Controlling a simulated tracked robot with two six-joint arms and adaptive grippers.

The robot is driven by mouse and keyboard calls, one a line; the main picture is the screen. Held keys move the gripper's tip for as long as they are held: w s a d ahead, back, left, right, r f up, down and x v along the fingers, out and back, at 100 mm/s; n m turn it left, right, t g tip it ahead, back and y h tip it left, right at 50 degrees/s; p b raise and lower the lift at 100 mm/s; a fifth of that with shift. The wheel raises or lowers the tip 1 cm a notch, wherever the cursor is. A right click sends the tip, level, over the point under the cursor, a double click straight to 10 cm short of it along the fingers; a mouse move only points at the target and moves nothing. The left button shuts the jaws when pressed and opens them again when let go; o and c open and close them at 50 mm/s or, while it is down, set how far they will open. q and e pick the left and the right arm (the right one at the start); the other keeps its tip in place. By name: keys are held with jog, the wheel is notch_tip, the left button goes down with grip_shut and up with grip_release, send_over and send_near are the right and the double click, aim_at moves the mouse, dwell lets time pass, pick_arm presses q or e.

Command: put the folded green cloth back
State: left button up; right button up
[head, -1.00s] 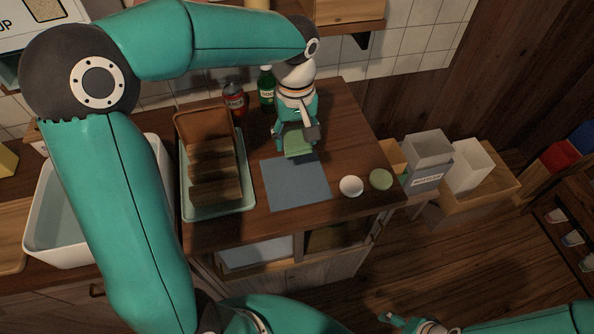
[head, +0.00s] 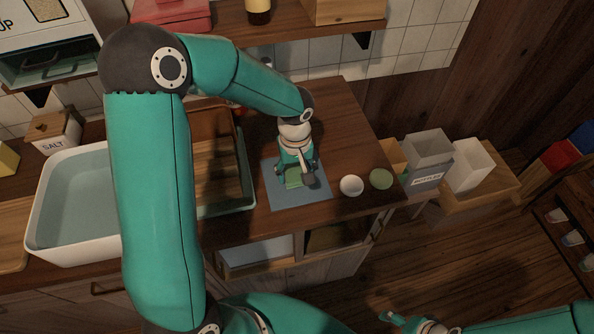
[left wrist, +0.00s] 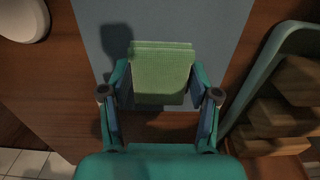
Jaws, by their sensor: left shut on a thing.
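The folded green cloth (head: 293,179) is held in my left gripper (head: 296,176), over the blue-grey mat (head: 285,202) on the wooden counter. In the left wrist view the cloth (left wrist: 162,70) sits between the two fingers, its folded layers showing at the far edge. A shadow falls on the mat (left wrist: 215,35) beside the cloth, which looks a little above it; the exact gap is hard to tell. My right gripper (head: 405,322) shows only partly at the bottom edge, away from the counter, and its jaw opening is unclear.
A white basin (head: 75,205) is farther left. Bins (head: 428,155) stand off the counter's right side.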

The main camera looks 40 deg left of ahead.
aim_at(295, 172)
pick_arm(q)
jog(key=o, duration=1.2)
notch_tip(295, 172, up, 12)
jog(key=shift+r, duration=0.1)
dwell(0.3)
